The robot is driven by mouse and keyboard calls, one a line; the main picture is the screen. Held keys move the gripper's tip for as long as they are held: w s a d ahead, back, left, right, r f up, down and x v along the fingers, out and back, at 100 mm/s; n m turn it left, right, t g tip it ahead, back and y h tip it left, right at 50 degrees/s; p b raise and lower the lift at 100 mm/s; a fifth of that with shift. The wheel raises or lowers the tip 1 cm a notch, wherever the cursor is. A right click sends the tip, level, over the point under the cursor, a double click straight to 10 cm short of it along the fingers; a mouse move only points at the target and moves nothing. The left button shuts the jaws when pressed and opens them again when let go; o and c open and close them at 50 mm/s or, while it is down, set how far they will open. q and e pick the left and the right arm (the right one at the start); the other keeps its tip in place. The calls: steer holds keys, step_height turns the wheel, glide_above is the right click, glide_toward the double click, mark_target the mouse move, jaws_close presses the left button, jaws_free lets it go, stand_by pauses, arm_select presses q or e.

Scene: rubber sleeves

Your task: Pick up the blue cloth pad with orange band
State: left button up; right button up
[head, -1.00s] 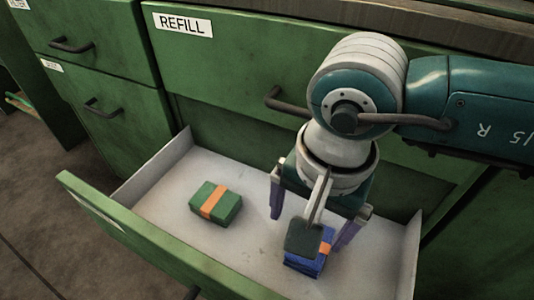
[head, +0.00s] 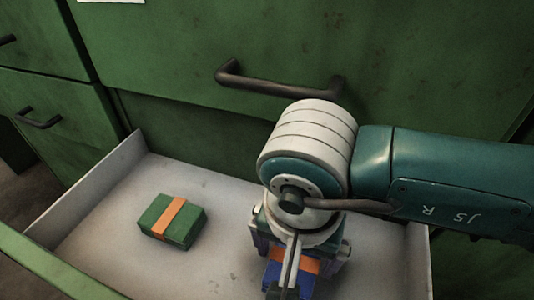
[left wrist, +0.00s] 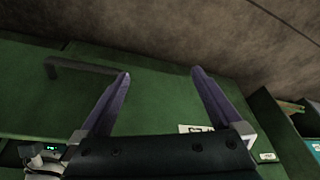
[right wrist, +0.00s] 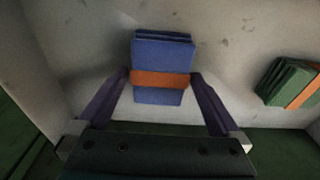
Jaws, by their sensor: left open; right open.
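The blue cloth pad with orange band (right wrist: 162,57) lies in the open drawer, between the fingertips of my right gripper (right wrist: 161,76) in the right wrist view. The jaws are open, one finger on each side of the pad near its orange band. In the head view the pad (head: 290,273) is partly hidden under my right gripper (head: 298,252). I cannot tell whether the fingers touch it. My left gripper (left wrist: 160,74) is open and empty in the left wrist view, with green cabinet fronts beyond it. It is out of the head view.
A green cloth pad with an orange band (head: 173,221) lies in the same drawer, to the left of the blue one. The drawer (head: 120,215) has low grey walls and bare floor around the pads. A dark cabinet handle (head: 280,83) sticks out behind.

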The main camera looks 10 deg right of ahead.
steer(key=shift+s+a, duration=0.15)
steer(key=shift+s, duration=0.1)
steer(key=shift+c, duration=0.5)
steer(key=c, duration=1.1)
steer(key=shift+w, duration=0.1)
steer(key=shift+r, duration=0.1)
